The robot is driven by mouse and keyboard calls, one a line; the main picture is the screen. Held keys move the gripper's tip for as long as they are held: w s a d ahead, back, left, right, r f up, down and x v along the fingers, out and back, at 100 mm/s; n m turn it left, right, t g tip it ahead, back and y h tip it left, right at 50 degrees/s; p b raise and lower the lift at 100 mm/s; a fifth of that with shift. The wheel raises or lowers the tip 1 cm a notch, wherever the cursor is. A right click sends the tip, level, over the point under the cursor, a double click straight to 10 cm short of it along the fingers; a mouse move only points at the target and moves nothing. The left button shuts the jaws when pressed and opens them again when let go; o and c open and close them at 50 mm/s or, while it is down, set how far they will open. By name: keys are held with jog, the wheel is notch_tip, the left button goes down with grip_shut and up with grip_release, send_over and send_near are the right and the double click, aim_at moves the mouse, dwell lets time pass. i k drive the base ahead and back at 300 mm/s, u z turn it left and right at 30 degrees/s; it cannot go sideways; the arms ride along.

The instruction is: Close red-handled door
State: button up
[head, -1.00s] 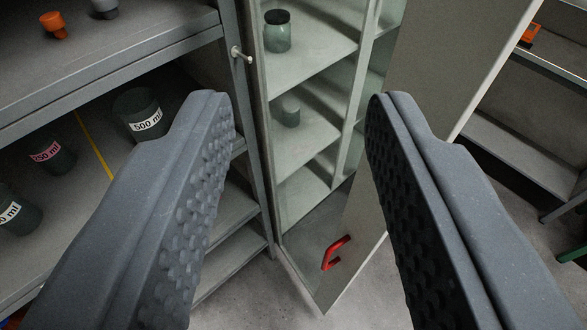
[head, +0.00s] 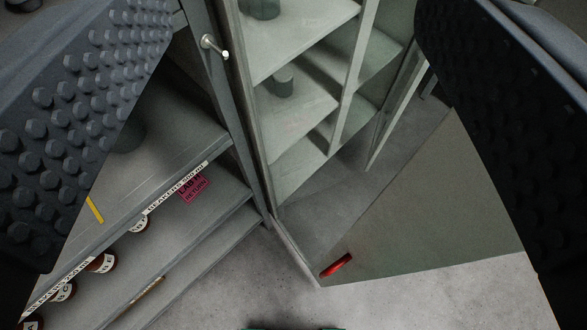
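The red handle (head: 337,265) is low in the middle of the view, near the lower left corner of a broad grey-green door panel (head: 430,210). The door stands open beside a pale cabinet (head: 292,105), whose shelves show. My gripper (head: 293,80) is open and empty. Its two dark studded fingers fill the upper left and upper right, wide apart. The handle shows in the gap between them, lower down, and neither finger appears to touch it. The right finger hides part of the door's right side.
A grey shelf rack (head: 215,150) stands at the left, with labelled jars (head: 103,262) on a lower shelf. A pale knob (head: 214,46) sticks out at the upper left. Bare concrete floor (head: 390,300) lies below the door.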

aim_at(443, 208)
jog(key=z, duration=0.1)
jog(key=k, duration=0.5)
jog(key=z, duration=0.95)
jog(key=k, duration=1.35)
jog(key=u, duration=1.25)
jog(key=i, duration=1)
jog(key=z, duration=0.05)
